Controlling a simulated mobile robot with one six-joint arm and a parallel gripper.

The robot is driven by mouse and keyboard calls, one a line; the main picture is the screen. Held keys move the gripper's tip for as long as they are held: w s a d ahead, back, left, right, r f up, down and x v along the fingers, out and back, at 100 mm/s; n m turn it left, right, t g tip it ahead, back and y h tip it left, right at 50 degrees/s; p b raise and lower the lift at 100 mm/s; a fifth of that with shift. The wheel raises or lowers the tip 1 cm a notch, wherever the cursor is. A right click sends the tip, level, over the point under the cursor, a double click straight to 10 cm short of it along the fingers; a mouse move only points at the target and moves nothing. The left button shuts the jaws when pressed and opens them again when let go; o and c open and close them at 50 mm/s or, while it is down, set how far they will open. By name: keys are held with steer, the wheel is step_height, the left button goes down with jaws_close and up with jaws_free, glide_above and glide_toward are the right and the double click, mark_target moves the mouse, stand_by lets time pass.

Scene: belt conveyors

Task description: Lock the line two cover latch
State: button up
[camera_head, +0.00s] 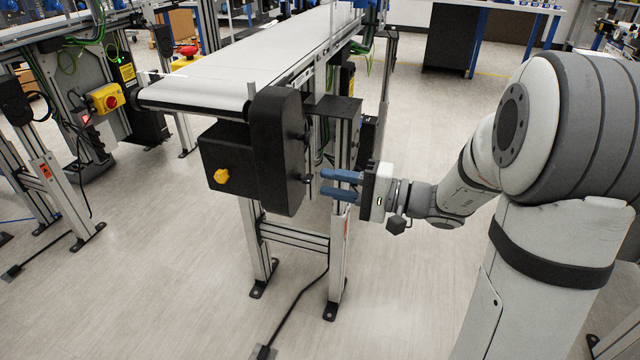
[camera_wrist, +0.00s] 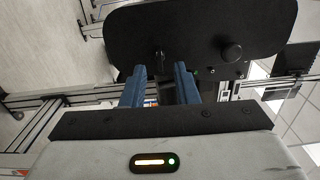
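The black drive cover (camera_head: 278,150) stands at the near end of the belt conveyor and fills the top of the wrist view (camera_wrist: 200,30). A small dark latch-like lever (camera_wrist: 160,58) sticks out of its face, with a round black knob (camera_wrist: 231,52) to its right. In the wrist view the fingertips (camera_wrist: 160,70) lie either side of the lever. I cannot tell whether they touch it.
The conveyor belt (camera_head: 245,75) runs away behind the cover on metal legs (camera_head: 338,250). A black box with a yellow knob (camera_head: 221,176) joins the cover's left side. Another conveyor with a red-and-yellow stop button (camera_head: 107,98) stands left. The floor in front is open, apart from a cable.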

mark_target(306, 178)
steer(key=shift+x, duration=1.55)
jaws_close()
